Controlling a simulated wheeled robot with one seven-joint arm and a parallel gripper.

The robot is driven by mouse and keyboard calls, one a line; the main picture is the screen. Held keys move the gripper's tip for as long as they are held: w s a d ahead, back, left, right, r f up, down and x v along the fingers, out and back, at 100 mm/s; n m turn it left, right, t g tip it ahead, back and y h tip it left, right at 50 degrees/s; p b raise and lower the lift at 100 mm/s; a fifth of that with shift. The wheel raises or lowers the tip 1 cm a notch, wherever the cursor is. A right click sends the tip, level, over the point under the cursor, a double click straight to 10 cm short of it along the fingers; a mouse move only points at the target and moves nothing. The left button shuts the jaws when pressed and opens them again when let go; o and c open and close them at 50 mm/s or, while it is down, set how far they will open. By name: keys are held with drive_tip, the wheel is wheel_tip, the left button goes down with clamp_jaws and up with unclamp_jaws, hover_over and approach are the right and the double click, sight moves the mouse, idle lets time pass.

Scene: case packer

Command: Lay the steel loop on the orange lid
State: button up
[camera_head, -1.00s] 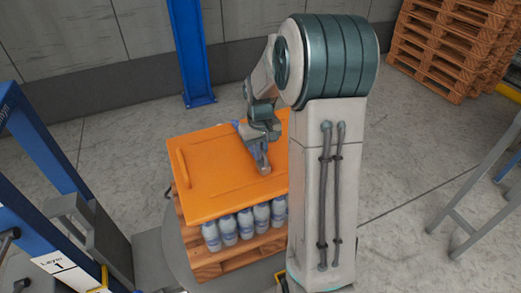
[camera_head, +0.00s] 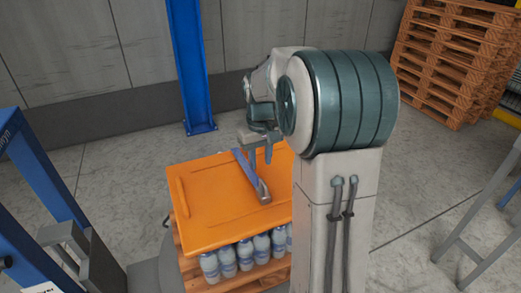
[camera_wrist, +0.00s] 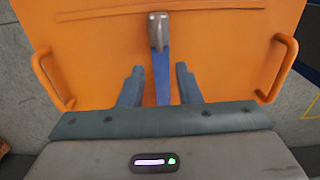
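The steel loop (camera_head: 264,192) lies on the orange lid (camera_head: 205,205), near the lid's right side in the head view. A blue strap (camera_head: 244,167) runs from the loop across the lid. In the wrist view the steel loop (camera_wrist: 158,30) is at the top middle, with the blue strap (camera_wrist: 162,75) running down from it. My gripper (camera_head: 260,158) is above the lid, apart from the loop. The wrist view shows my gripper (camera_wrist: 159,70) open, with gaps between its two fingers and the strap. Part of the lid is hidden behind my arm.
The lid covers a stack of bottles (camera_head: 245,252) on a wooden pallet (camera_head: 205,280). A blue post (camera_head: 190,70) stands behind. A blue frame (camera_head: 40,165) is at the left. Stacked pallets (camera_head: 455,55) and a grey metal stand (camera_head: 480,215) are at the right.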

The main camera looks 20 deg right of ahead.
drive_tip(key=s+a+r+t, duration=0.1)
drive_tip(key=s+a+r, duration=0.2)
drive_tip(key=s, duration=0.3)
drive_tip(key=s+a+r+t, duration=0.1)
drive_tip(key=s+a+r, duration=0.25)
drive_tip(key=s, duration=0.25)
drive_tip(key=s+a+f+t, duration=0.1)
drive_tip(key=s+a+f, duration=0.2)
drive_tip(key=s, duration=0.6)
drive_tip(key=shift+a+f+t, duration=0.2)
drive_tip(key=shift+f+t, duration=0.1)
drive_tip(key=shift+f, duration=0.2)
